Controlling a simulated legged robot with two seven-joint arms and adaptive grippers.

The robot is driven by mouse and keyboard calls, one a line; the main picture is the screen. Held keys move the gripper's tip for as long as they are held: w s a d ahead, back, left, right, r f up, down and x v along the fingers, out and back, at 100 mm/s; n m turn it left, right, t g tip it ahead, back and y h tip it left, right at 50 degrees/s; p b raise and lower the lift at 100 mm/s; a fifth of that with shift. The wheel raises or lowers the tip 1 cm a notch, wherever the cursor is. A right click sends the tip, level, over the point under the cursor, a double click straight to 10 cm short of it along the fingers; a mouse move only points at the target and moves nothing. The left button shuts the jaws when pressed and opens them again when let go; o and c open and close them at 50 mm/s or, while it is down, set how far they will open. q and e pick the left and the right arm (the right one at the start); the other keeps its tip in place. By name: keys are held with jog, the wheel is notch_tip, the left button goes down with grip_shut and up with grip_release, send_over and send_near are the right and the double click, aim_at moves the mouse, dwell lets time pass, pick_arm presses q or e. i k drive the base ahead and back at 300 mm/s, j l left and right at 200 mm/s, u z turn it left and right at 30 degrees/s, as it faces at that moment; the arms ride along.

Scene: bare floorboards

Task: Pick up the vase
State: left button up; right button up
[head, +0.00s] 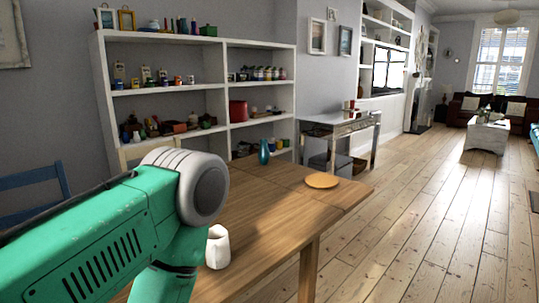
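A teal vase (263,152) stands upright on the wooden table (276,193), near its far edge. Nothing touches it. My green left arm comes in from the left and bends downward in front of the table. Its gripper is out of the picture below, so its fingers are hidden. My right arm and gripper do not show.
A white jug-like vessel (217,247) stands on the table close beside my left arm. An orange round plate (322,180) lies near the table's right end. A white shelf unit (160,91) with many small items stands behind.

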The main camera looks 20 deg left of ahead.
aim_at(264, 153)
jog(key=i+l+z, duration=0.25)
jog(key=i, duration=0.3)
jog(key=i+l+z, duration=0.15)
jog(key=i+z, duration=0.15)
jog(key=i, duration=0.2)
jog(key=i+z, duration=0.1)
jog(key=i, duration=1.9)
jog(key=i+u, duration=0.15)
jog(key=i, duration=0.35)
jog(key=i+l+u, duration=0.15)
jog(key=i, duration=0.35)
jog(key=i+l+u, duration=0.2)
jog(key=i, duration=0.3)
jog(key=j, duration=0.1)
